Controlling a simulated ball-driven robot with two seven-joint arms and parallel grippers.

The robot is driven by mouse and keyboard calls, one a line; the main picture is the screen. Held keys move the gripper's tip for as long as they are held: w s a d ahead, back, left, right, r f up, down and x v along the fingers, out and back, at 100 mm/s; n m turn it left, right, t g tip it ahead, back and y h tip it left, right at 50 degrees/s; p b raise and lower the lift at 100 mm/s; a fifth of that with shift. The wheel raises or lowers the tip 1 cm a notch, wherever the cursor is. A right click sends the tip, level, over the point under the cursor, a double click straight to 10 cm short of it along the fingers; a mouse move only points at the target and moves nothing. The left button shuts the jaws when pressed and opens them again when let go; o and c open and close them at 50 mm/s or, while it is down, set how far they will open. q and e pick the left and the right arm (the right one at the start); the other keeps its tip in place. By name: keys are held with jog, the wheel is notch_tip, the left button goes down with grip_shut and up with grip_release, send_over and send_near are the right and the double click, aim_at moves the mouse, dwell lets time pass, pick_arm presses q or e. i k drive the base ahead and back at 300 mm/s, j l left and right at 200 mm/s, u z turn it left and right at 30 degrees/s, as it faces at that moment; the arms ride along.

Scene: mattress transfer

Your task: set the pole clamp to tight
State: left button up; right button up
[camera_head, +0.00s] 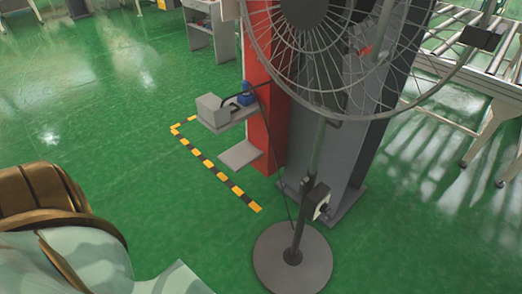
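A standing pedestal fan has a large wire cage (310,50), a thin grey pole (299,228) and a round grey base (292,262) on the floor. A small grey box (318,202) with a dark part sits on the lower pole. I cannot tell whether this box or another fitting is the pole clamp, nor its setting. The upper pole shows through the cage wires. Gold and pale parts of my own body fill the lower left corner. Neither gripper is in view.
Behind the fan stands a red and grey column (264,100) with a small shelf (228,117) holding a grey box and a blue item. Yellow-black tape (213,168) marks the green floor. A roller conveyor (470,60) is at right. The left floor is open.

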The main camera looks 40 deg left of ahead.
aim_at(302, 181)
jog(key=u, duration=0.8)
